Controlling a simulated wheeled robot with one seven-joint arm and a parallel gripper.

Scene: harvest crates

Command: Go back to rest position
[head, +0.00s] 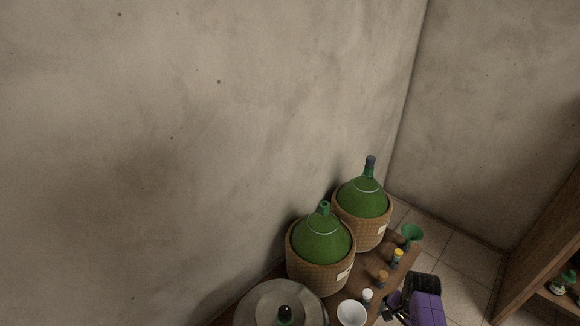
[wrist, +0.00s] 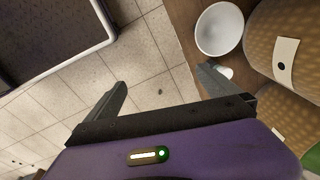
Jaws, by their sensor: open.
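My gripper (wrist: 164,78) is open in the wrist view, its two grey fingers spread wide with only tiled floor between them. In the head view my purple and black gripper (head: 393,306) shows at the lower right, by the front edge of the wooden table. It holds nothing that I can see. In the wrist view the right finger lies close to a small white-topped item beside the white bowl (wrist: 219,29); I cannot tell if they touch.
Two green demijohns in wicker baskets (head: 319,246) (head: 364,200) stand on the wooden table (head: 391,262) with a pot lid (head: 281,306), small bottles (head: 367,296) and a green funnel (head: 411,233). A dark crate (wrist: 86,45) is at left in the wrist view. A wooden shelf (head: 545,243) stands right.

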